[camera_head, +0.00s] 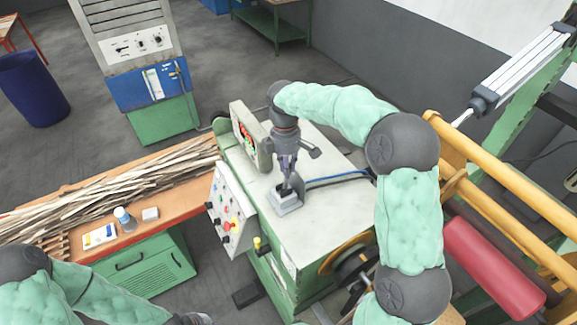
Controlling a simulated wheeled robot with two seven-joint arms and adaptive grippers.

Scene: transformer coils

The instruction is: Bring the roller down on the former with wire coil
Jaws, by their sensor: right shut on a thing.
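My right gripper (287,186) points down at the machine's top and is shut on the small dark lever of a grey control box (287,204). The fingers hide much of the lever. A red cylinder (495,268) lies at the lower right, below yellow bars (500,185). I cannot tell for sure which part is the roller and which the former; no wire coil shows clearly. My left arm is at the lower left. Only a dark bit of its gripper (190,319) shows at the bottom edge, with its fingers not readable.
The green machine (330,160) carries a button panel (230,215) and a display box (247,135). A bench (180,208) with wooden strips (110,185), a bottle (124,218) and small boxes stands left. A pneumatic cylinder (525,65) is at upper right.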

